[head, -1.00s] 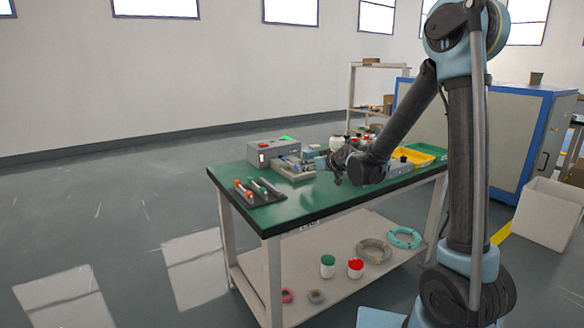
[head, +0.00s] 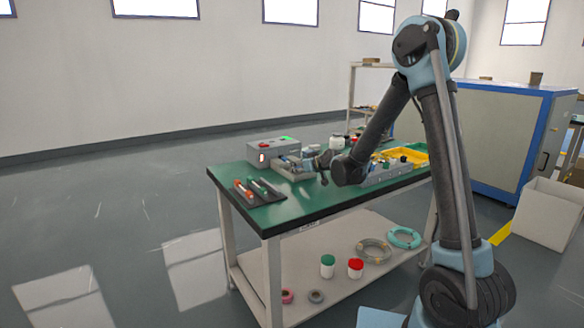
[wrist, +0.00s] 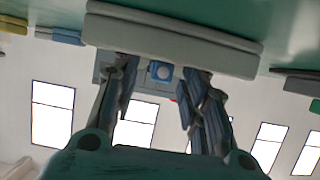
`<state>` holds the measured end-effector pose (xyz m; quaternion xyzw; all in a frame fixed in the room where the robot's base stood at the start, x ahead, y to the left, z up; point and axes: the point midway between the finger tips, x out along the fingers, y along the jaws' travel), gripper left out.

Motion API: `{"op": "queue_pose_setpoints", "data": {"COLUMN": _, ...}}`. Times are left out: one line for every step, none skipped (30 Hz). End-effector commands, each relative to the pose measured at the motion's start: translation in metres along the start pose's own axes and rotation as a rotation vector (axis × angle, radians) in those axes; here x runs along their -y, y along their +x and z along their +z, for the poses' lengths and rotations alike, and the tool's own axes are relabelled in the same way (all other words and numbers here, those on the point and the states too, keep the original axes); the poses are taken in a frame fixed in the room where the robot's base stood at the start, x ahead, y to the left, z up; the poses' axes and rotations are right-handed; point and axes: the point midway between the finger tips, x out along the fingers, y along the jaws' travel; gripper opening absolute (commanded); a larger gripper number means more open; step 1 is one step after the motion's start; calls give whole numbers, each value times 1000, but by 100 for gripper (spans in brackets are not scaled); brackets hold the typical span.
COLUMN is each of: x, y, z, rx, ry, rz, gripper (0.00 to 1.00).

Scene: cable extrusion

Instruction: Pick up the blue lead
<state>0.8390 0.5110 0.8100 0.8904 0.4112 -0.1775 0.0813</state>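My gripper (wrist: 158,98) is open in the wrist view, with its two fingers apart and nothing clearly held between them. In the head view my gripper (head: 312,166) is low over the green table, at the right side of a light grey tray (head: 293,176). Small bluish and grey items show around the tray, too small to tell apart. In the wrist view a small blue spot (wrist: 160,71) on a grey block shows between the fingers. I cannot tell whether it is the blue lead. The pale tray edge (wrist: 175,42) crosses above the fingers in this upside-down view.
A grey box with a green light (head: 272,152) stands behind the tray on the table (head: 305,205). A dark mat (head: 258,192) with red- and green-ended tools lies at the left. A yellow bin (head: 413,155) and a white bottle (head: 337,143) are farther right.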

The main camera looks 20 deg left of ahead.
Motion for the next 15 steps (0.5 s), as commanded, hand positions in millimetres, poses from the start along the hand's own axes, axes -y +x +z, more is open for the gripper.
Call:
{"op": "queue_pose_setpoints", "data": {"x": 0, "y": 0, "z": 0, "rx": 0, "ry": 0, "rz": 0, "gripper": 40}}
{"op": "queue_pose_setpoints", "data": {"x": 0, "y": 0, "z": 0, "rx": 0, "ry": 0, "rz": 0, "gripper": 40}}
{"op": "queue_pose_setpoints", "data": {"x": 0, "y": 0, "z": 0, "rx": 0, "ry": 0, "rz": 0, "gripper": 40}}
{"op": "queue_pose_setpoints", "data": {"x": 0, "y": 0, "z": 0, "rx": 0, "ry": 0, "rz": 0, "gripper": 40}}
{"op": "queue_pose_setpoints", "data": {"x": 0, "y": 0, "z": 0, "rx": 0, "ry": 0, "rz": 0, "gripper": 40}}
{"op": "queue_pose_setpoints", "data": {"x": 0, "y": 0, "z": 0, "rx": 0, "ry": 0, "rz": 0, "gripper": 38}}
{"op": "queue_pose_setpoints", "data": {"x": 0, "y": 0, "z": 0, "rx": 0, "ry": 0, "rz": 0, "gripper": 31}}
{"op": "queue_pose_setpoints", "data": {"x": 0, "y": 0, "z": 0, "rx": 0, "ry": 0, "rz": 0, "gripper": 24}}
{"op": "queue_pose_setpoints", "data": {"x": 0, "y": 0, "z": 0, "rx": 0, "ry": 0, "rz": 0, "gripper": 15}}
{"op": "queue_pose_setpoints", "data": {"x": 0, "y": 0, "z": 0, "rx": 0, "ry": 0, "rz": 0, "gripper": 8}}
{"op": "queue_pose_setpoints", "data": {"x": 0, "y": 0, "z": 0, "rx": 0, "ry": 0, "rz": 0, "gripper": 1}}
{"op": "queue_pose_setpoints", "data": {"x": 0, "y": 0, "z": 0, "rx": 0, "ry": 0, "rz": 0, "gripper": 0}}
{"op": "queue_pose_setpoints", "data": {"x": 0, "y": 0, "z": 0, "rx": 0, "ry": 0, "rz": 0, "gripper": 0}}
{"op": "queue_pose_setpoints", "data": {"x": 0, "y": 0, "z": 0, "rx": 0, "ry": 0, "rz": 0, "gripper": 0}}
{"op": "queue_pose_setpoints", "data": {"x": 0, "y": 0, "z": 0, "rx": 0, "ry": 0, "rz": 0, "gripper": 0}}
